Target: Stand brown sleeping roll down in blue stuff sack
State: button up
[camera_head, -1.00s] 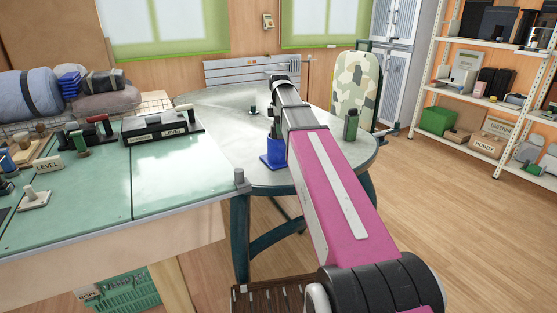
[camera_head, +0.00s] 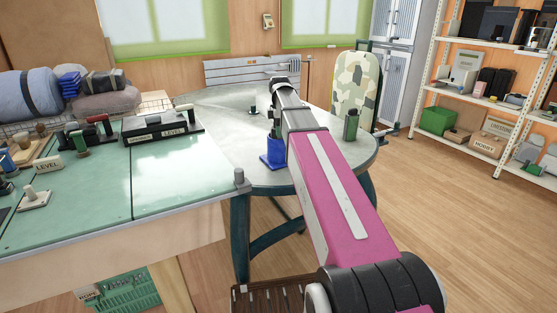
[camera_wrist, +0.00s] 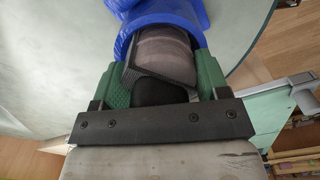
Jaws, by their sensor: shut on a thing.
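The blue stuff sack (camera_head: 272,153) stands on the round grey table, near its front edge. In the wrist view the sack's open rim (camera_wrist: 122,42) surrounds the far part of the brown sleeping roll (camera_wrist: 166,48), which looks grey-brown with a dark band. My gripper (camera_wrist: 163,75) is shut on the roll, with a green finger on each side of it, close to the sack's rim. In the head view my gripper (camera_head: 277,128) is just above the sack, and my arm partly covers it. How deep the roll sits is hidden.
The round table (camera_head: 220,120) also holds a dark green canister (camera_head: 351,125) on the right and a small peg-like item (camera_head: 252,104) at the back. A green-topped bench (camera_head: 170,180) adjoins it on the left. A camouflage-patterned pack (camera_head: 357,85) stands behind.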

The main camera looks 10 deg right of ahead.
jog(key=shift+f, duration=0.4)
dwell(0.3)
jog(key=o, duration=1.2)
jog(key=shift+r, duration=0.15)
notch_tip(320, 180, up, 9)
jog(key=shift+r, duration=0.75)
